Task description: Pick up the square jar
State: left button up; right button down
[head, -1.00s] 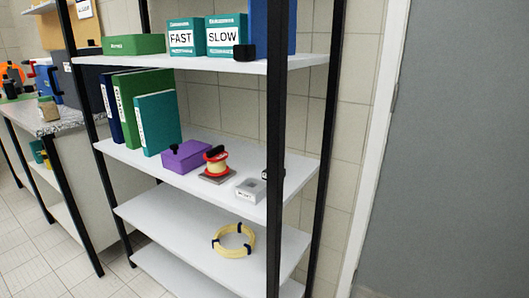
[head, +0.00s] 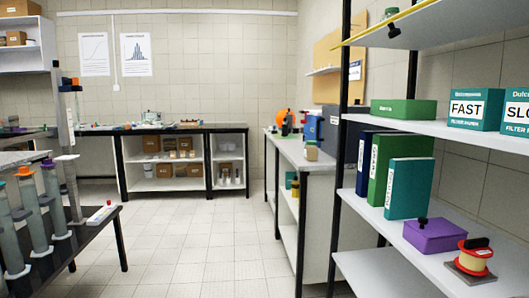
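I cannot make out a square jar for certain in the head view. Small items on the far bench (head: 165,128) and on its lower shelves are too small to tell apart. Neither of my grippers shows in the head view.
A shelf rack stands at the right with green and blue binders (head: 410,188), a purple box (head: 434,235), a red and yellow spool (head: 473,255) and FAST and SLOW boxes. A side bench (head: 300,152) stands beyond it. A dark table (head: 95,238) with tall cylinders is at left. The tiled floor (head: 190,235) between is clear.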

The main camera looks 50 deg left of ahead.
aim_at(311, 149)
jog(key=u, duration=1.2)
jog(key=i+j+z, duration=0.1)
jog(key=i+j, duration=0.15)
jog(key=i+j+z, duration=0.15)
jog(key=i+j, duration=0.15)
jog(key=i+j+z, duration=0.1)
jog(key=i+j, duration=0.25)
jog(key=i+j+z, duration=0.1)
jog(key=i+j, duration=0.25)
jog(key=i+j+z, duration=0.1)
jog(key=i+j, duration=0.2)
jog(key=i+j+z, duration=0.15)
jog(key=j, duration=0.35)
jog(key=i+j+z, duration=0.1)
jog(key=i+j, duration=0.25)
jog(key=i+j+z, duration=0.1)
jog(key=j, duration=0.4)
jog(key=i, duration=0.1)
